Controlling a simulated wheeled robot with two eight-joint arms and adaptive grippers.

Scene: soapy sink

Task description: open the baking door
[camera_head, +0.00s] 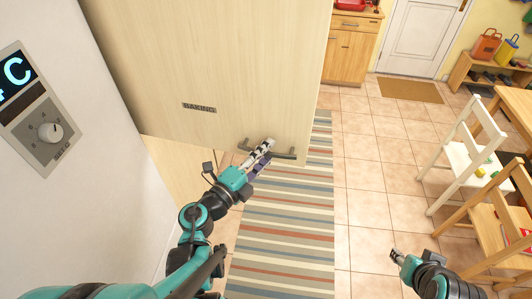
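The baking door (225,60) is a tall pale wood panel with a dark "BAKING" label (199,107). It stands out at an angle from the pale wood panel below it, so it looks partly open. Its dark bar handle (284,155) sits low on the door near the right edge. My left gripper (261,153) is at the handle, its fingers crossing the bar and hiding its middle. I cannot tell whether they are closed on it. My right gripper (396,256) is low at the right, over the tiles, apart from the door; its finger opening is unclear.
A grey-white appliance (105,90) with a display and knob stands at left. A striped rug (285,235) lies beneath the door. A white chair (465,165) and a wooden chair (500,225) stand at right. Tiled floor (375,180) between rug and chairs is clear.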

